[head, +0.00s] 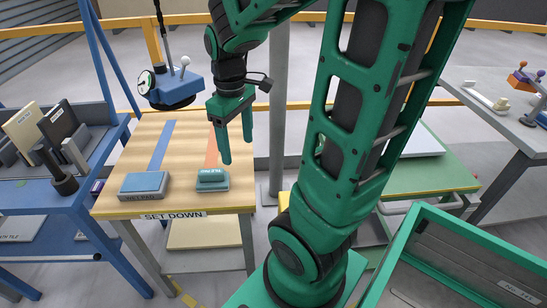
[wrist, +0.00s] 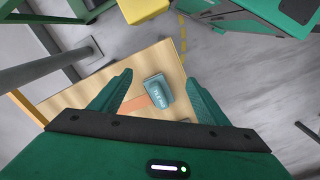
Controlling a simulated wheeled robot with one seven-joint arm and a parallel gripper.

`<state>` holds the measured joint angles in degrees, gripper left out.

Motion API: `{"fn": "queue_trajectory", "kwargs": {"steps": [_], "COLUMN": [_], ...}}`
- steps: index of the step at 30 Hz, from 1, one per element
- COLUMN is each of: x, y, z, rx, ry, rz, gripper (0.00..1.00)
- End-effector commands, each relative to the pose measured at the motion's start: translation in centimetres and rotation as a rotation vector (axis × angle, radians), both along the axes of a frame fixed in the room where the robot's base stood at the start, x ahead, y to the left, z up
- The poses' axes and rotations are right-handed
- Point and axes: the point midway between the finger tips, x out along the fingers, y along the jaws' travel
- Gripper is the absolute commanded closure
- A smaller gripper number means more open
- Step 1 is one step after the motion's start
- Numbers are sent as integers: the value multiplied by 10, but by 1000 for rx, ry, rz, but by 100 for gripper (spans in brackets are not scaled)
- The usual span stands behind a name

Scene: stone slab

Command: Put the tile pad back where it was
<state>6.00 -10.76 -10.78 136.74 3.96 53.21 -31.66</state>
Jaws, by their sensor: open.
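The tile pad (head: 212,179) is a teal block with a raised, lettered handle. It sits on the front right of the wooden set-down table (head: 190,140), at the near end of an orange stripe (head: 211,148). In the wrist view the tile pad (wrist: 157,90) shows between and beyond my fingers. My gripper (head: 236,157) is open and empty, pointing down above the table, a little right of and above the pad. It also shows in the wrist view (wrist: 160,92). The fingers appear apart from the pad.
A blue-grey wet pad (head: 144,185) sits at the table's front left, below a blue stripe (head: 162,145). A blue device with a gauge (head: 174,86) hangs over the table's back. A blue rack (head: 60,150) stands left; a green tray (head: 470,255) is at right.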

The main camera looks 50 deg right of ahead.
Motion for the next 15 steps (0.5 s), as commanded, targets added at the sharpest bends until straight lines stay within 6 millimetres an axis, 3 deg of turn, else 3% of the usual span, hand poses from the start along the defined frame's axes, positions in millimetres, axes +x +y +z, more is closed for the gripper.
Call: {"fn": "queue_trajectory", "kwargs": {"steps": [3, 9, 15], "x": [-38, -95, -126], "y": [-7, -10, -9], "z": [9, 14, 13], "rx": [1, 7, 13], "ry": [-7, -5, -2], "rz": [-208, -530, -723], "gripper": [31, 31, 31]}}
